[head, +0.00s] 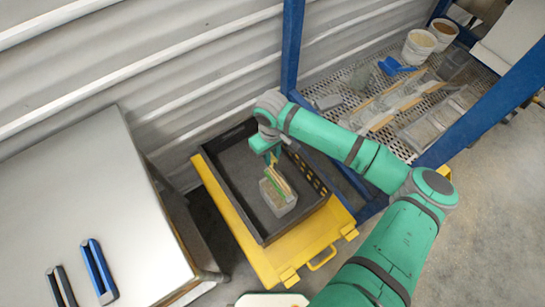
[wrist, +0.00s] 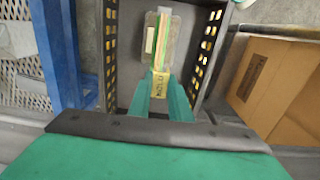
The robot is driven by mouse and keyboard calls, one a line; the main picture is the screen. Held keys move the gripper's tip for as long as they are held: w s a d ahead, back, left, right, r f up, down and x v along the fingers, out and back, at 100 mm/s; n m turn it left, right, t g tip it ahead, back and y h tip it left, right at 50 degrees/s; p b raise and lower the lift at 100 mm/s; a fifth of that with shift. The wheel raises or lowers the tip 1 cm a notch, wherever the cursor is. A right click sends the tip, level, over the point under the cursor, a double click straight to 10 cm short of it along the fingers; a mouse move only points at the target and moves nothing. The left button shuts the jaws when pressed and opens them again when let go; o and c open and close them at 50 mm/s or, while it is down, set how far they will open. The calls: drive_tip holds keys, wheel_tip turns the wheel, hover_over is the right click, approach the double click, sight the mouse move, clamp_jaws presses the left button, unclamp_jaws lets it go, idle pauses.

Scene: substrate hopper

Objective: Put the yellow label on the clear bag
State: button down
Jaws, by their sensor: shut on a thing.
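My gripper (head: 272,157) is over the dark crate (head: 235,207), with its fingers pointing down into it. In the wrist view its green fingers are shut on the yellow label (wrist: 159,81), which has dark print on it. The clear bag (head: 279,197) stands in the crate just below my gripper. It also shows in the wrist view (wrist: 173,40), beyond the fingertips, with green, tan and pinkish bands on it. The label's far edge meets the bag's near end in the wrist picture. I cannot tell whether they touch.
The crate sits on a yellow cart (head: 305,262). A blue-framed mesh rack (head: 335,85) with tubs and trays is at right. Cardboard boxes (wrist: 270,85) show in the wrist view.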

sight(272, 157)
drive_tip(key=shift+w+d+f, duration=0.1)
drive_tip(key=shift+w+f, duration=0.1)
drive_tip(key=shift+f, duration=0.5)
drive_tip(key=shift+w+f, duration=0.15)
drive_tip(key=shift+f, duration=4.45)
drive_tip(key=c, duration=1)
unclamp_jaws()
drive_tip(key=shift+r, duration=0.1)
drive_tip(key=shift+r, duration=3.4)
